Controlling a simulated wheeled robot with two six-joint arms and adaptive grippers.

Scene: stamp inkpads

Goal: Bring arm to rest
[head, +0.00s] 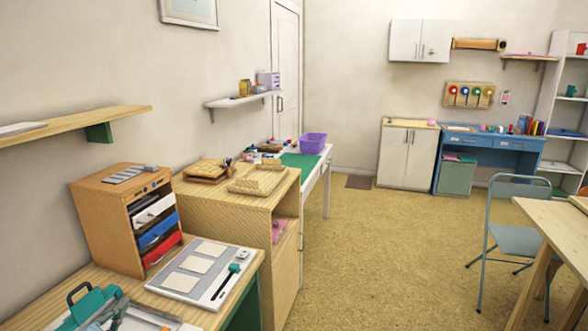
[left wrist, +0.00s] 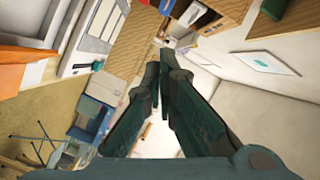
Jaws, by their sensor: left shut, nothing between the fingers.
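My left gripper (left wrist: 162,58) is dark green in the left wrist view. Its two fingers meet near their tips with nothing between them. It points past the wooden drawer unit (left wrist: 135,35) and appears to be in free air, touching nothing. In the head view, grey-green parts at the bottom left edge may be this gripper, but I cannot tell for sure. My right gripper is in neither view.
A wooden drawer unit (head: 107,228) and a paper trimmer (head: 190,292) stand on the near-left bench. A wooden shelf (head: 60,130) juts from the left wall above. A cabinet (head: 245,210) stands beyond. The floor (head: 390,260) is open up to a folding chair (head: 520,236).

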